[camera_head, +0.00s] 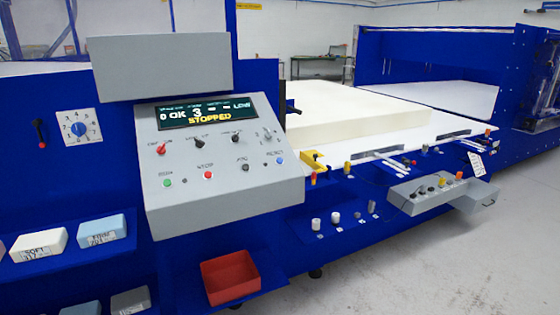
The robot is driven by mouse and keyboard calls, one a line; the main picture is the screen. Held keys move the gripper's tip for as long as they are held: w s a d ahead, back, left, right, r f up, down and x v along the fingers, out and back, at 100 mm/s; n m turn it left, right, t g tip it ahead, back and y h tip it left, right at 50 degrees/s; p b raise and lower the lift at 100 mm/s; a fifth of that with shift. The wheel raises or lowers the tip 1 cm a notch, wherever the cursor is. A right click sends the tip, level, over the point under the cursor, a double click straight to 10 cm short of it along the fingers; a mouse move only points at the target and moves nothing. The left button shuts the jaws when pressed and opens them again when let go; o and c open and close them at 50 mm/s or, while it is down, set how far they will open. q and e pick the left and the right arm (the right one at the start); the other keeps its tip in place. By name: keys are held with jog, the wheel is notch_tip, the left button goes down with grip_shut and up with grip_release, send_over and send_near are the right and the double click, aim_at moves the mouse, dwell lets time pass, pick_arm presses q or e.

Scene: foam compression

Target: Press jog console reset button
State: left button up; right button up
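A grey sloped console (220,195) with a dark display (205,112) stands at left centre. The display shows a yellow "STOPPED" under white text. On its lower row are a green button (168,183), a red button (208,174), a small black control (245,168) and a blue button (281,161). The small label above the blue button seems to read "RESET". A smaller grey box (436,196) with yellow and orange controls is at right; its labels are unreadable. Neither of my grippers is in view.
A grey panel (160,67) stands above the console. A thick cream foam slab (355,119) lies on the white machine bed behind. A red tray (230,279) sits below the console. Labelled foam blocks (38,245) are on shelves at lower left. Floor (450,275) is clear at lower right.

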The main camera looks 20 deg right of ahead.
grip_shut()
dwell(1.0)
